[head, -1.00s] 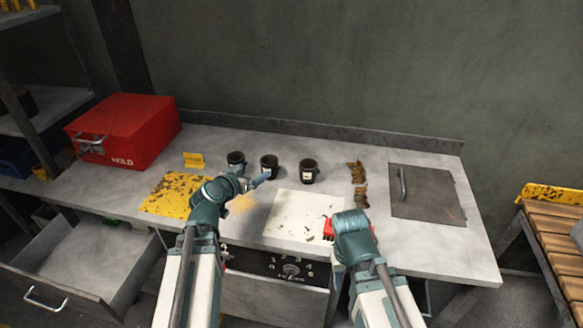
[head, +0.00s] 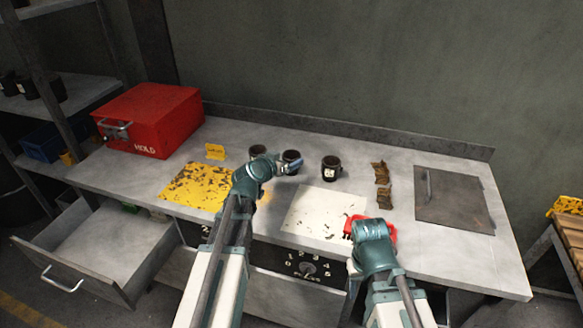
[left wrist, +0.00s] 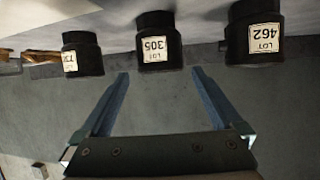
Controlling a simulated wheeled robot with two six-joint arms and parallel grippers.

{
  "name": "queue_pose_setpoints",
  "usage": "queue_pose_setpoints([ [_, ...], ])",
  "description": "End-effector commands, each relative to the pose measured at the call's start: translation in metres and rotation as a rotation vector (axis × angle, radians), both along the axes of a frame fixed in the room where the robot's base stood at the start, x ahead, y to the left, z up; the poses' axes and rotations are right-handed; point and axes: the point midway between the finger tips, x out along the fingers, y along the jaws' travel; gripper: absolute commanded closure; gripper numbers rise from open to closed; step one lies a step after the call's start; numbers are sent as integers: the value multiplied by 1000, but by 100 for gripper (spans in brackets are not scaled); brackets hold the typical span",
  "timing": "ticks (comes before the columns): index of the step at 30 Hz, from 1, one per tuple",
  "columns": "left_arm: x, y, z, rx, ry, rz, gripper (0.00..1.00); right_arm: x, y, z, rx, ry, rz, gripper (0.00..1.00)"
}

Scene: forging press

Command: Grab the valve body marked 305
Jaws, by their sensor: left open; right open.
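Three dark valve bodies stand in a row on the grey bench. The middle one reads LOT 305 upside down in the left wrist view (left wrist: 158,42); it is the middle dark cylinder in the head view (head: 291,156). My left gripper (left wrist: 158,78) is open and empty, its blue fingers pointing towards 305, which lies just beyond and between the tips. In the head view my left gripper (head: 286,167) partly covers its lower part. My right gripper (head: 352,227) is low over the bench front, mostly hidden by its arm; red parts show there.
The body marked 462 (left wrist: 262,42) and another with a partly readable label (left wrist: 83,54) flank 305. A red HOLD box (head: 150,115), yellow mat (head: 190,185), white sheet (head: 312,208), brown gloves (head: 382,180) and grey plate (head: 455,198) occupy the bench. A drawer (head: 100,250) stands open.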

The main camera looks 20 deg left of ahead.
Motion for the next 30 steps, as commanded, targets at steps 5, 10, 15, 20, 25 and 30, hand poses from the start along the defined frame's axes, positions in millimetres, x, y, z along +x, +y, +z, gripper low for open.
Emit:
queue_pose_setpoints([
  [5,25,-4,-14,1,1,-1,0,0,0,-14,0,0,0,50],
  [10,42,-7,-20,0,0,-1,0,0,0,-20,0,0,0,50],
  [15,42,-8,-19,0,0,0,0,0,0,-19,0,0,0,50],
  [20,42,-8,-19,0,0,0,20,0,0,-19,0,0,0,50],
  [25,41,-8,-19,0,0,0,50,0,0,-19,0,0,0,50],
  [30,41,-8,-19,0,0,0,81,0,0,-19,0,0,0,50],
])
